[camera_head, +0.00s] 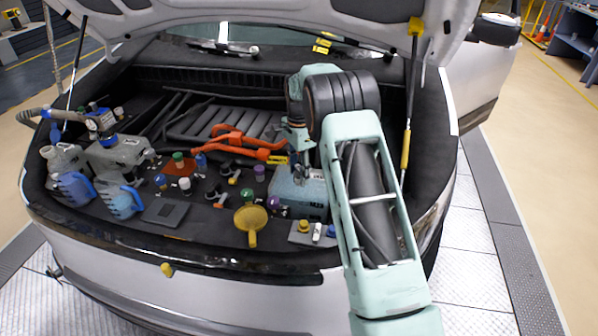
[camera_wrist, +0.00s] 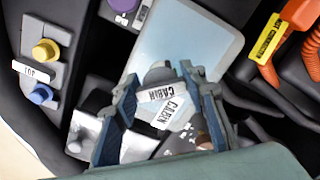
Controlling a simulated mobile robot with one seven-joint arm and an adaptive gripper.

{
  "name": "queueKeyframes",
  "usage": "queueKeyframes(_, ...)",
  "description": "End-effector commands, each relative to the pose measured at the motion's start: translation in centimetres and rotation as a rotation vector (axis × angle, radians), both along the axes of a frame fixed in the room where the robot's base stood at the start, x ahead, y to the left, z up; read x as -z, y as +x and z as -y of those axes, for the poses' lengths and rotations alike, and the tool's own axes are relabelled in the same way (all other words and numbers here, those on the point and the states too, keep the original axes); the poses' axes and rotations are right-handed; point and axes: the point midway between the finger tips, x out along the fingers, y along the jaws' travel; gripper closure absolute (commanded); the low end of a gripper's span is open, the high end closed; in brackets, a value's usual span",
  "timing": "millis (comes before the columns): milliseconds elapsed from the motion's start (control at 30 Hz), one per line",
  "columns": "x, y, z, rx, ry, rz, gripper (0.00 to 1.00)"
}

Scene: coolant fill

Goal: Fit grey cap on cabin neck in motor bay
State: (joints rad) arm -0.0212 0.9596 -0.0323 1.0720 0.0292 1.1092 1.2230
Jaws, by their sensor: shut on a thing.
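My gripper (camera_wrist: 158,84) is shut on a grey cap (camera_wrist: 157,73) in the wrist view. A white CABIN label shows between the fingers, and a second CABIN label (camera_wrist: 171,113) sits just beside it. The pale blue cabin tank (camera_wrist: 205,48) lies under the fingers. The cabin neck is hidden by the cap and fingers, so I cannot tell whether the cap touches it. In the head view my gripper (camera_head: 301,170) points down over the pale blue tank (camera_head: 291,193) at the right of the motor bay; the cap is too small to make out there.
Orange cables (camera_head: 240,141) run behind and left of the tank. A purple cap (camera_head: 274,203), a yellow funnel (camera_head: 250,219) and a plate with a yellow cap (camera_head: 304,226) are near the front. The yellow-ended hood strut (camera_head: 406,150) stands to the right.

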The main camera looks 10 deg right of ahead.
Motion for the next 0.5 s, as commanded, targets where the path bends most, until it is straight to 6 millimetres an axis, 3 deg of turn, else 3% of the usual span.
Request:
queueKeyframes(100, 0.26, -0.16, 0.02, 0.040, -0.001, -0.006, 0.79)
queueKeyframes(133, 0.28, -0.16, 0.05, 0.038, 0.000, -0.006, 0.58)
queueKeyframes(300, 0.20, -0.12, 0.03, 0.035, 0.000, -0.004, 0.41)
queueKeyframes(500, 0.11, -0.06, 0.01, 0.034, 0.000, -0.002, 0.41)
